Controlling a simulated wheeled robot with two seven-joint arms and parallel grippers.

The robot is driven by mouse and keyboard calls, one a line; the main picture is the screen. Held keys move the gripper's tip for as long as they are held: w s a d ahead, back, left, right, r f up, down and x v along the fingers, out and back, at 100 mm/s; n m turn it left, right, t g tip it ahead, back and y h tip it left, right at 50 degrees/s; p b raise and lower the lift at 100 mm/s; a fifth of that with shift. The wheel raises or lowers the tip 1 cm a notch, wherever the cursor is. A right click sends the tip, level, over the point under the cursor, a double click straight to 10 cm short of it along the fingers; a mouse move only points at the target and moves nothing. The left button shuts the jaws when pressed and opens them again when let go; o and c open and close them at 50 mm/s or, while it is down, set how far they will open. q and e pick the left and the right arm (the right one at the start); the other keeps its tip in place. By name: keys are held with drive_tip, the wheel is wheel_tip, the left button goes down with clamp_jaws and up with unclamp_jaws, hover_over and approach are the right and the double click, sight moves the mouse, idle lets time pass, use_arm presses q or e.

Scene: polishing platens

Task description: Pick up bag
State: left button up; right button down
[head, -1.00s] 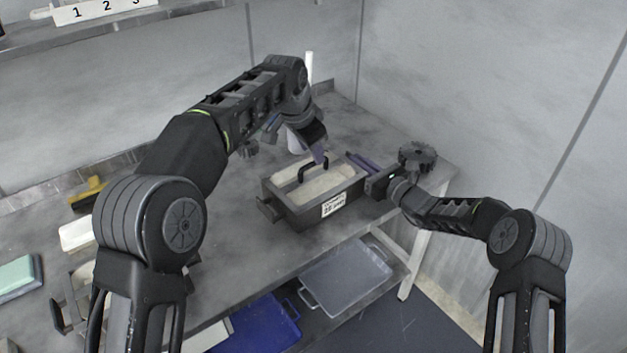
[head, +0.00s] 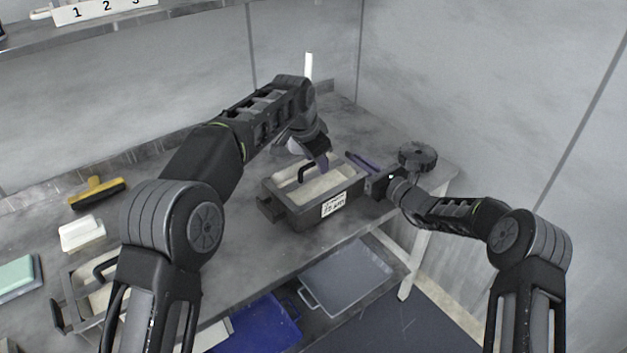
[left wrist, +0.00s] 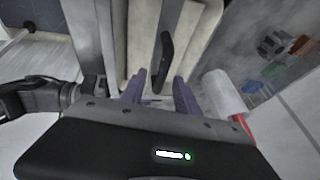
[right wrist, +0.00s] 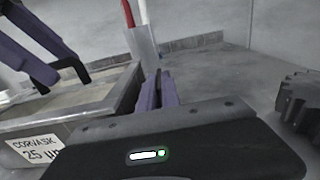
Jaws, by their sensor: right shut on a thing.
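I cannot make out a bag. A grey box (head: 296,216) labelled "CORVASK 25 µm" stands on the bench, with a pale slab (head: 318,189) in it and a black handle (head: 303,172) above the slab. My left gripper (head: 322,163) is over the box, pointing down. Its purple fingers are apart near the handle (left wrist: 166,50) in the left wrist view. My right gripper (head: 361,161) is at the box's right end; its fingers (right wrist: 157,92) are close together in the right wrist view. What they grip is hidden, probably the box's end handle.
A pale cylinder (right wrist: 143,46) with a red item stands behind the box. A dark toothed disc (head: 417,156) lies to the right. A yellow-and-black brush (head: 97,191), a white block (head: 81,233) and another handled box are left. Trays (head: 345,275) lie below.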

use_arm(q)
clamp_jaws()
idle(1.3)
